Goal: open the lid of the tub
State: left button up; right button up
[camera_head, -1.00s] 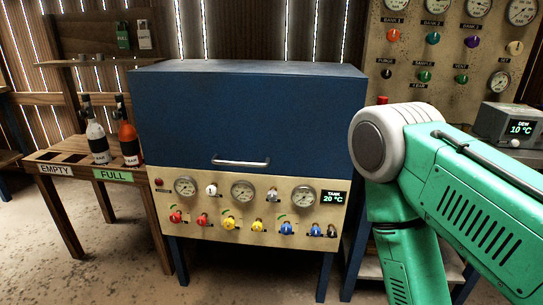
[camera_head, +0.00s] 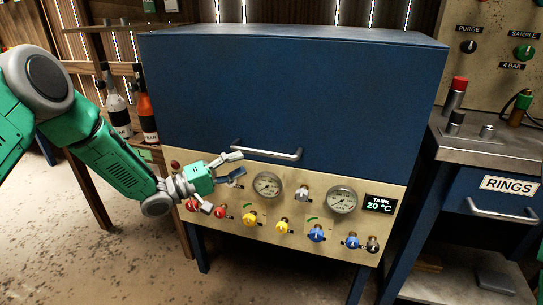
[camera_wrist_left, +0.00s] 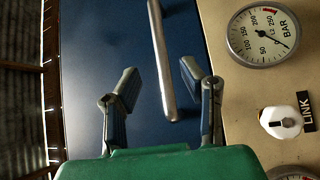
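The tub is a large blue box whose blue lid (camera_head: 290,90) is down and has a silver bar handle (camera_head: 266,152) low on its front. My left gripper (camera_head: 238,166) is open, just below the handle's left end in the head view. In the left wrist view the handle (camera_wrist_left: 160,60) runs down towards the space between the open fingers (camera_wrist_left: 160,90). The fingers are not closed on it, and I cannot tell the exact depth gap. My right gripper is not in view.
Below the lid, a cream panel (camera_head: 215,178) carries gauges, coloured knobs and a tank display (camera_head: 379,204). At right stands a bench with a drawer marked RINGS (camera_head: 505,186). Bottles (camera_head: 118,115) stand on a wooden rack at left.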

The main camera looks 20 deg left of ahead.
aim_at(265, 154)
pick_arm(q)
jog(key=b+x, duration=0.1)
jog(key=x, duration=0.6)
jog(key=shift+w+f+b, duration=0.15)
jog(key=shift+w+b, duration=0.2)
jog(key=shift+w, duration=0.15)
jog(key=shift+w+d, duration=0.1)
jog(key=shift+d, duration=0.35)
jog(key=shift+a, duration=0.1)
grip_shut()
